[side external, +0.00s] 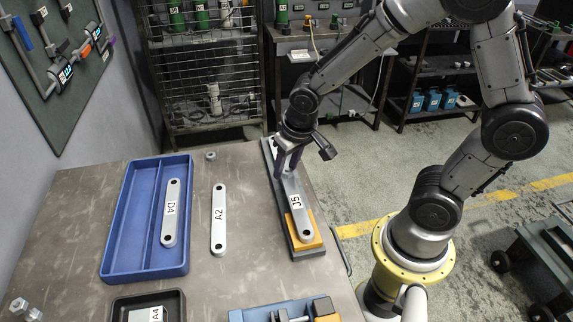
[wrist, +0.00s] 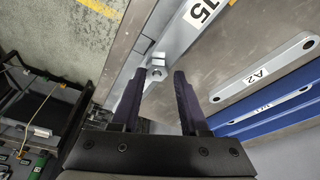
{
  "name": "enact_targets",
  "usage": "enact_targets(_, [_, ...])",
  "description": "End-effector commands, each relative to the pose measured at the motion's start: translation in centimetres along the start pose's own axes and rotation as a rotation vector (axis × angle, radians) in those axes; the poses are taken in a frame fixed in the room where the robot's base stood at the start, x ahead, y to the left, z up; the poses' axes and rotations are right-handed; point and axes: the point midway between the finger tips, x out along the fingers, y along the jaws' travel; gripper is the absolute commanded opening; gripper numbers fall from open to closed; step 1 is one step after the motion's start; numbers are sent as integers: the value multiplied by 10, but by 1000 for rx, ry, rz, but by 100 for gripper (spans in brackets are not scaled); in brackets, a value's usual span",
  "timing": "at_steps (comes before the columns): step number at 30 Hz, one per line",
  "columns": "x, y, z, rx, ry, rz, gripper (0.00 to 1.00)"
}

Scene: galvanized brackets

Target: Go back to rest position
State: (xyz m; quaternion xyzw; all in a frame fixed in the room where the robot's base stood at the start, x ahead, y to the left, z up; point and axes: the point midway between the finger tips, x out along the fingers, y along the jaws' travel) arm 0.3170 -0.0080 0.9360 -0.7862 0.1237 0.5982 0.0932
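My gripper (side external: 288,168) is above the far end of the grey fixture plate (side external: 312,250) at the table's right edge. Bracket J5 (side external: 296,200) lies along this fixture, its near end over an orange block (side external: 303,236). In the wrist view the two dark fingers of my gripper (wrist: 160,75) stand apart, with nothing seen clamped between them. The far end of the J5 bracket (wrist: 187,35) shows near and beyond the fingertips. I cannot tell whether a finger touches it.
A blue tray (side external: 114,235) holds bracket D4 (side external: 171,212). Bracket A2 (side external: 218,220) lies on the table between tray and fixture. A black tray (side external: 178,302) and a blue vise (side external: 285,311) are at the front. A wire rack (side external: 205,75) stands behind.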

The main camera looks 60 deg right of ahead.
Motion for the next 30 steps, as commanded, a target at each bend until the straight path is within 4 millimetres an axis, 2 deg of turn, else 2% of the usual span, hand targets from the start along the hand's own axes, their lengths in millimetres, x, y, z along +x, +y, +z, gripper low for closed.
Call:
enact_targets(1, [0, 0, 0, 0, 0, 0, 33])
enact_targets(6, [0, 0, 0, 1, 0, 0, 2])
enact_targets(7, [0, 0, 0, 1, 0, 0, 0])
enact_targets(22, [0, -1, 0, 20, -1, 3, 0])
enact_targets(30, [0, -2, 0, 217, -1, 57, 0])
